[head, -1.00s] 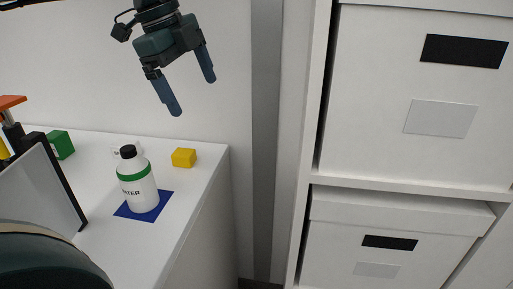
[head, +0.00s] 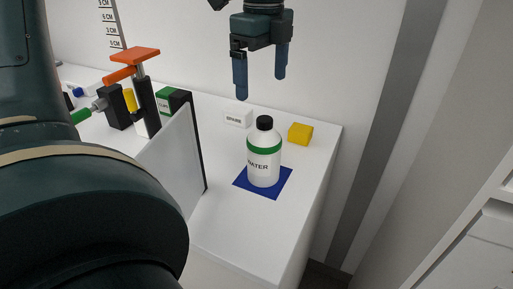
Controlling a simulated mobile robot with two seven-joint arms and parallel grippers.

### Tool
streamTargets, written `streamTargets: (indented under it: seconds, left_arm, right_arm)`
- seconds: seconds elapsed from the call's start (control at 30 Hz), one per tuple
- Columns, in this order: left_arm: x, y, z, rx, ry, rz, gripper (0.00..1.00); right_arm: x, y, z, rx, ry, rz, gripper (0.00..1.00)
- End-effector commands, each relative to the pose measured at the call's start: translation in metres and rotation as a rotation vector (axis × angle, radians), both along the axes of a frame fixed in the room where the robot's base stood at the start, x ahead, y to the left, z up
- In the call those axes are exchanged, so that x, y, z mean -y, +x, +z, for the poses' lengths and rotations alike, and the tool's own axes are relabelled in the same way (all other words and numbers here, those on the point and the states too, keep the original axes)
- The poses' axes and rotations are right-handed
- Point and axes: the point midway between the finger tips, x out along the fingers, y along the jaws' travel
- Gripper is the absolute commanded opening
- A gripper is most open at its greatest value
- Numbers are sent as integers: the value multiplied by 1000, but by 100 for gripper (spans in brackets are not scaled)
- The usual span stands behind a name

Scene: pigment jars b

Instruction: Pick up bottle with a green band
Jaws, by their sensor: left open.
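The bottle (head: 263,165) is white with a black cap, a green band and a label that reads "WATER". It stands upright on a blue square mat (head: 285,182) near the right end of the white table (head: 240,225). My left gripper (head: 260,90) is open and empty, with its two blue fingers pointing down. In the picture it is just above the bottle's cap, apart from it. My right gripper is not in view.
A yellow block (head: 300,133) and a small white labelled block (head: 237,117) stand behind the bottle. A grey panel with a dark edge (head: 180,160) stands to its left. An orange-topped tool (head: 134,62) and a green box (head: 172,99) are farther left.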

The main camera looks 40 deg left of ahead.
Motion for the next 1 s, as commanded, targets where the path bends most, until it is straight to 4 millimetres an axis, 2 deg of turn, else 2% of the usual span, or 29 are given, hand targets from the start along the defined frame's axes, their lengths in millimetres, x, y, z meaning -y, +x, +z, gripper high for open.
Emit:
streamTargets:
  seconds: [0.1,0.3,0.53,0.8,1.0]
  left_arm:
    - [0,-1,-25,-6,-4,-2,92]
    - [0,0,-58,-4,-2,0,92]
    - [0,1,-74,-3,-1,-1,92]
    - [1,4,-112,-3,-2,0,92]
    - [1,5,-120,1,-3,0,92]
  right_arm:
    - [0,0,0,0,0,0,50]
    - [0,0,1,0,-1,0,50]
    - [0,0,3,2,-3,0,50]
    - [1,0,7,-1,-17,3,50]
    - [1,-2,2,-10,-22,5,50]
